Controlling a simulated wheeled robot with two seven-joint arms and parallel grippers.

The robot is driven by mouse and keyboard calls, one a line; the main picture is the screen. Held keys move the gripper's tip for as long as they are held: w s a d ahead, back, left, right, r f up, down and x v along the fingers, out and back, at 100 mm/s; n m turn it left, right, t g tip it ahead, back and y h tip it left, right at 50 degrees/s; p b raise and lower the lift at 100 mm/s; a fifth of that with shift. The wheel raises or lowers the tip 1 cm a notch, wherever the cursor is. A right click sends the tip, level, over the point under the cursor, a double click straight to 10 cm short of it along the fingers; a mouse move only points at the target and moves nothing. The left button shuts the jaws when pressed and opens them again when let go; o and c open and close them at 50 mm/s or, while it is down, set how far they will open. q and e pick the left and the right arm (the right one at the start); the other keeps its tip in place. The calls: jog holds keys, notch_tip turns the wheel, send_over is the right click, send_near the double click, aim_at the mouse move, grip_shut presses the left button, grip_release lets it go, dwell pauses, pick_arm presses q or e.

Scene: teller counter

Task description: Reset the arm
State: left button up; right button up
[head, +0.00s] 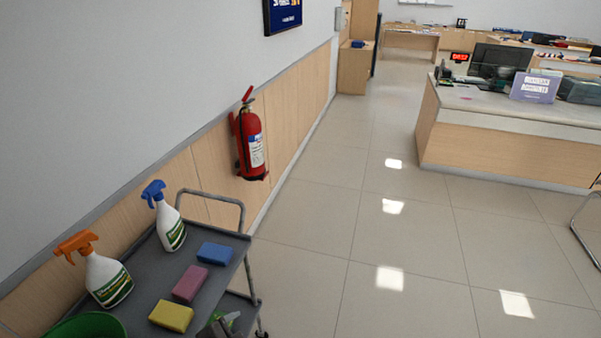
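My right gripper and arm are not in view.
The cart holds a blue-trigger spray bottle (170,226), an orange-trigger one (106,281), blue (215,253), pink (190,284) and yellow (171,316) sponges, and a green bucket (88,327). A fire extinguisher (250,145) hangs on the wall. A counter (510,150) stands right; the floor between is clear.

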pick_arm(q)
jog(key=s+a+f+n+g+y, duration=0.2)
jog(key=s+a+f+n, duration=0.1)
jog(key=s+a+n, duration=0.3)
jog(key=s+a+f+n+g+y, duration=0.1)
jog(key=s+a+f+n+g, duration=0.25)
jog(key=s+a, duration=0.4)
notch_tip(320, 180, down, 29)
jog(key=s+d+b, duration=0.2)
jog(key=s, duration=0.1)
jog(key=s+a+f+g+b, duration=0.1)
jog(key=s+a+f, duration=0.2)
jog(key=s+f, duration=1.2)
jog(key=shift+s+f+g+y+b, duration=0.2)
jog(key=shift+f+g+y+b, duration=0.1)
jog(key=shift+f+g, duration=0.05)
